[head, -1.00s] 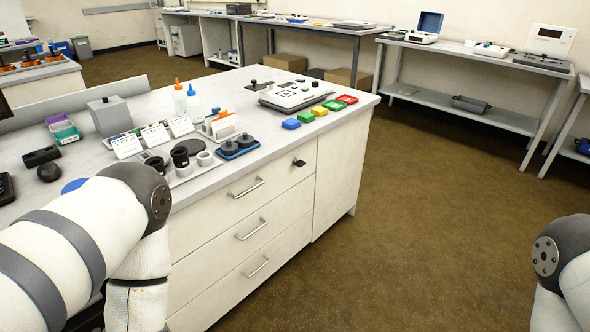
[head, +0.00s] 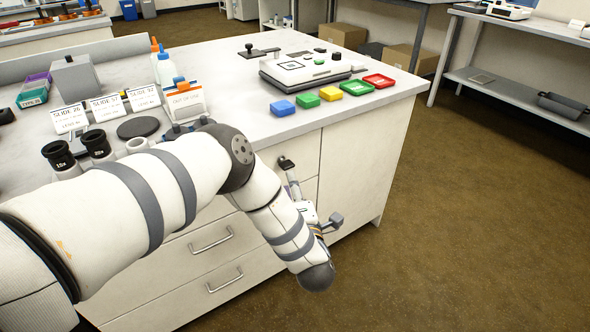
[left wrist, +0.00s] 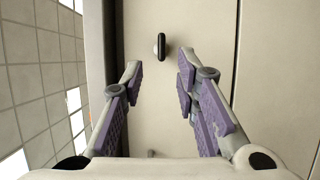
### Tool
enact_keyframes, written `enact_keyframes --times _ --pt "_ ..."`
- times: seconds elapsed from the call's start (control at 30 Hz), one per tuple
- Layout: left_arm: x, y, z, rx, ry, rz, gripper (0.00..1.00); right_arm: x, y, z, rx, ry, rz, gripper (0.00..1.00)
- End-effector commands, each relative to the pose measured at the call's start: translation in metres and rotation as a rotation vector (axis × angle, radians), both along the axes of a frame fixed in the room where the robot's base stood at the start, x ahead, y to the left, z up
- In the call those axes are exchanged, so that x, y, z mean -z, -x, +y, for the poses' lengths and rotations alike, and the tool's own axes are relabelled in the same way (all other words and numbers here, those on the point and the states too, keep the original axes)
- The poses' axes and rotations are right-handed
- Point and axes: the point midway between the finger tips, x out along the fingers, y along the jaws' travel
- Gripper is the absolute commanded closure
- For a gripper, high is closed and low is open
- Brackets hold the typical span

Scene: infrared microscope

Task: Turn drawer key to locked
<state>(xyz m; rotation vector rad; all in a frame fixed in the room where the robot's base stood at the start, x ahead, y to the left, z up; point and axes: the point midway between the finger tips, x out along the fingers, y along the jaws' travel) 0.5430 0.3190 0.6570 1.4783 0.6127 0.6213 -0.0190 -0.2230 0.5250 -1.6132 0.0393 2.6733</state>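The drawer key (head: 287,163) is a small dark key on the front of the white cabinet (head: 360,160), high up near the right edge of the drawers. It also shows in the left wrist view as a dark upright bar (left wrist: 161,47) on a pale front. My left gripper (head: 313,201) is just in front of and below the key. In the left wrist view its purple-padded fingers (left wrist: 160,68) are spread apart and empty, with the key beyond the gap between them. My left arm hides much of the top drawer. My right gripper is not in view.
Drawer handles (head: 212,240) stick out below my left arm. The bench top (head: 240,110) above holds colored trays, a white device (head: 305,70), slide cards and bottles. The floor (head: 460,220) to the right is clear.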

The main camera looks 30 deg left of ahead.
Motion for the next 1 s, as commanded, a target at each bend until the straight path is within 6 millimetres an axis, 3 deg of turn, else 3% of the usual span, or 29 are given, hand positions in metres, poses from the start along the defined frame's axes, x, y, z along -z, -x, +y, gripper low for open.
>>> enact_keyframes --times 0.1,0.3,0.6,0.73,1.0 --pt "0.002 -0.020 0.021 -0.001 -0.001 0.001 0.72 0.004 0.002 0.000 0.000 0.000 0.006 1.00" --pt "0.002 -0.040 0.041 0.002 0.000 0.003 0.72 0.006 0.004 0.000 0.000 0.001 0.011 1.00" --pt "0.001 -0.044 0.044 0.004 0.000 0.004 0.72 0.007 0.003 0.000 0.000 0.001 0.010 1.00" --pt "0.001 -0.044 0.043 0.004 0.000 0.004 0.99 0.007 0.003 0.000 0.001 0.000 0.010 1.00" --pt "0.001 -0.044 0.043 0.004 -0.001 0.007 1.00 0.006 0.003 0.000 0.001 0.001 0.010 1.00"
